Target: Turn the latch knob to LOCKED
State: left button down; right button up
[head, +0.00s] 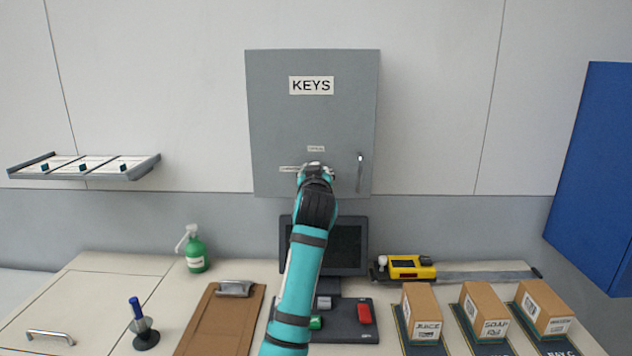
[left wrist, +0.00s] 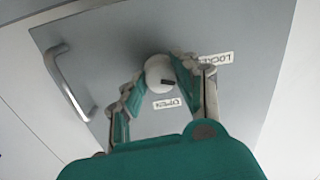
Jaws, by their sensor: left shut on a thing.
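The latch knob (left wrist: 158,72) is a round white knob with a dark mark, on the front of the grey KEYS cabinet (head: 275,125). My left gripper (left wrist: 157,66) is shut on the knob, one finger on each side. In the head view my left gripper (head: 315,172) covers the knob. A LOCKED label (left wrist: 222,58) and an OPEN label (left wrist: 168,103) show upside down beside the knob. In the head view they sit left of the knob and above it, too small to read. The dark mark's exact direction is hard to tell. My right gripper is not in view.
A metal handle (head: 360,172) is on the cabinet door, right of the knob. A dark monitor (head: 350,250) stands below the cabinet. The counter holds a green bottle (head: 195,253), a clipboard (head: 222,325), a yellow tool (head: 408,267) and cardboard boxes (head: 484,313).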

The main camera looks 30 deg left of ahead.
pick_arm(q)
jog(key=n, duration=0.3)
jog(key=shift+n+b, duration=0.4)
jog(key=shift+h, duration=0.3)
jog(key=c, duration=1)
grip_release()
jog(key=shift+a, duration=0.1)
jog(key=shift+s, duration=0.1)
jog(key=v, duration=1.2)
jog(key=shift+f, duration=0.2)
